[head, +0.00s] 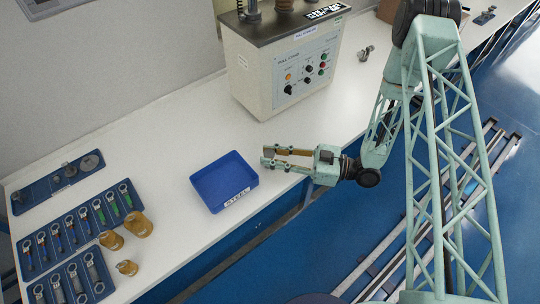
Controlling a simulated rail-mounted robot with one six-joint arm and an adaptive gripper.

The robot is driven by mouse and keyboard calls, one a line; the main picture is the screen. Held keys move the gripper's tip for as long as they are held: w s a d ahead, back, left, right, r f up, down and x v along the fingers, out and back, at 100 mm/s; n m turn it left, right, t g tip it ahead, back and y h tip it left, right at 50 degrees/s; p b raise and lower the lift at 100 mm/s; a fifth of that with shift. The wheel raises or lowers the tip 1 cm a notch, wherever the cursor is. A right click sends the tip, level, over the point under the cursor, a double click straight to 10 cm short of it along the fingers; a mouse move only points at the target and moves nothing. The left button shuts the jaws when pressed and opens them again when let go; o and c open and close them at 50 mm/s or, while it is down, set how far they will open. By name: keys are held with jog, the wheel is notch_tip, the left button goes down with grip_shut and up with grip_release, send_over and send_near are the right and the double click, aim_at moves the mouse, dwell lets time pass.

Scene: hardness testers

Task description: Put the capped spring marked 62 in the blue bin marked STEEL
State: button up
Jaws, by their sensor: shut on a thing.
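The blue bin (224,183) stands open on the white bench, with a white STEEL label (237,197) on its front. Its floor looks empty. My gripper (268,157) is just right of the bin's far right corner, pointing left, with its fingers near the bench's front edge. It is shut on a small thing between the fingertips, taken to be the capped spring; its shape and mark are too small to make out. Several slim ring-ended pieces, some with green or blue bodies, lie in a blue tray (76,226) at the lower left; their marks cannot be read.
A second blue tray (72,284) and three amber round pieces (138,225) are at the lower left. A long blue tray (57,182) with grey discs lies behind. A large tester (280,75) stands at the back. Bench between bin and tester is clear.

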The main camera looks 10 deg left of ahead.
jog(key=o, duration=1)
jog(key=shift+r, duration=0.1)
jog(key=shift+w+d+p, duration=0.15)
jog(key=shift+d+p, duration=0.2)
jog(key=shift+d, duration=5.65)
jog(key=shift+w, duration=0.1)
